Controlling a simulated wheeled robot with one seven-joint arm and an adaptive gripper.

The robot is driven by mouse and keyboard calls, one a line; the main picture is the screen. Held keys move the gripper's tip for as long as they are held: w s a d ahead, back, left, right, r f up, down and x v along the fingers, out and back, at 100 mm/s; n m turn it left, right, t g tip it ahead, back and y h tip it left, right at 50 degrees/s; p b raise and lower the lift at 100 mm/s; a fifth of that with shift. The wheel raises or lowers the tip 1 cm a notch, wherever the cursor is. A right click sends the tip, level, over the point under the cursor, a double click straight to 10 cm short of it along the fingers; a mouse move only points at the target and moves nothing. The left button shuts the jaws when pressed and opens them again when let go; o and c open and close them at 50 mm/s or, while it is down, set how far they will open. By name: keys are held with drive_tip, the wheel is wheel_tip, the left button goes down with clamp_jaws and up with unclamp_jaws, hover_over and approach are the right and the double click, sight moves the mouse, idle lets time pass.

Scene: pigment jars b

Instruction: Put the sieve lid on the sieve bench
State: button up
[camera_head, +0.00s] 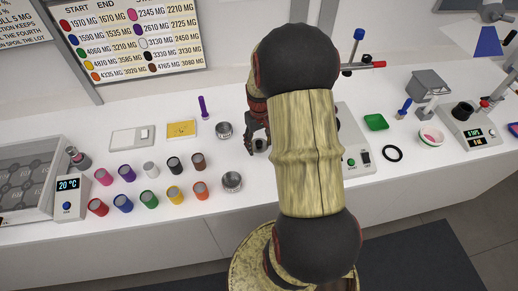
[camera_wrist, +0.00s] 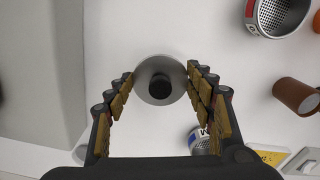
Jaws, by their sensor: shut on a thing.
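The sieve lid (camera_wrist: 160,80) is a round grey metal disc with a black knob in the wrist view. My gripper (camera_wrist: 160,86) is shut on it, with one finger on each side. In the head view the lid (camera_head: 261,145) shows small at the tips of my gripper (camera_head: 259,143), low over the white bench (camera_head: 120,235). I cannot tell whether it touches the bench top. No part is clearly marked as a sieve bench.
Two metal sieves stand left of my gripper, one farther back (camera_head: 224,130) and one nearer (camera_head: 232,181). Several coloured jars (camera_head: 150,198) stand farther left. A device with buttons (camera_head: 358,158) is partly hidden behind my arm.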

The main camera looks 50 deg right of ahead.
sight(259, 148)
drive_tip(key=shift+w+d+f+b, duration=0.1)
drive_tip(key=shift+w+f+b, duration=0.1)
drive_tip(key=shift+f, duration=0.7)
drive_tip(key=shift+w+d+f+b, duration=0.1)
drive_tip(key=shift+f+b, duration=0.05)
drive_tip(key=shift+f, duration=0.75)
drive_tip(key=shift+s+f, duration=0.1)
drive_tip(key=shift+f, duration=0.15)
drive_tip(key=o, duration=1.3)
drive_tip(key=shift+c, duration=0.2)
